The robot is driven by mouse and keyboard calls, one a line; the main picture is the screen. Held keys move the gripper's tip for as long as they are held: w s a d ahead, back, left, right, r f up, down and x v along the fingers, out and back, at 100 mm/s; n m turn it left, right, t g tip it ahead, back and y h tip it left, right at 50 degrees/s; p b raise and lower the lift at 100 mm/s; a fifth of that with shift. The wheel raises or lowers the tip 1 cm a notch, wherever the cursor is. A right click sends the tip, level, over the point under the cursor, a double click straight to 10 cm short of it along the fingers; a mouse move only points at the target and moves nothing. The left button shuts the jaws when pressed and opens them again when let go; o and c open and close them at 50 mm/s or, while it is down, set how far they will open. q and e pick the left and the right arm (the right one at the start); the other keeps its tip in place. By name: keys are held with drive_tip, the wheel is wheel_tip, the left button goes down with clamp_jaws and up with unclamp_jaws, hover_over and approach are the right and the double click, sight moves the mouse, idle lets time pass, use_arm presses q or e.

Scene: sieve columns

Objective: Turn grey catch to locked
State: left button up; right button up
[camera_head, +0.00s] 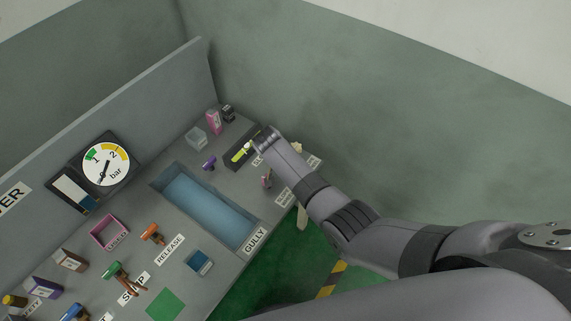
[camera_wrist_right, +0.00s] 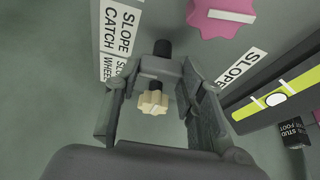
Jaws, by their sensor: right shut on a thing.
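My right gripper (camera_wrist_right: 160,72) shows in the right wrist view. Its fingers are shut on a dark grey piece beside the SLOPE CATCH label (camera_wrist_right: 120,28), which I take to be the grey catch. A black end (camera_wrist_right: 161,48) sticks out beyond the fingertips. The fingers hide most of the catch, so I cannot tell its setting. A cream lobed knob (camera_wrist_right: 152,103) with a pale mark shows between the fingers. In the head view my right arm reaches the far right end of the bench, and its gripper is hidden there. My left gripper is not in view.
A pink wheel (camera_wrist_right: 220,14) and a yellow-green level vial (camera_wrist_right: 278,98) sit close to the right gripper. The bench (camera_head: 226,184) has a blue gully basin (camera_head: 208,208), a pressure gauge (camera_head: 106,164) and a pink tray (camera_head: 110,232). Green floor lies in front.

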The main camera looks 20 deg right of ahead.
drive_tip(key=shift+m, duration=0.5)
drive_tip(key=o, duration=1.1)
drive_tip(key=shift+o, duration=0.2)
drive_tip(key=shift+g, duration=0.3)
drive_tip(key=v, duration=0.7)
drive_tip(key=shift+r, duration=0.2)
drive_tip(key=shift+a, duration=0.15)
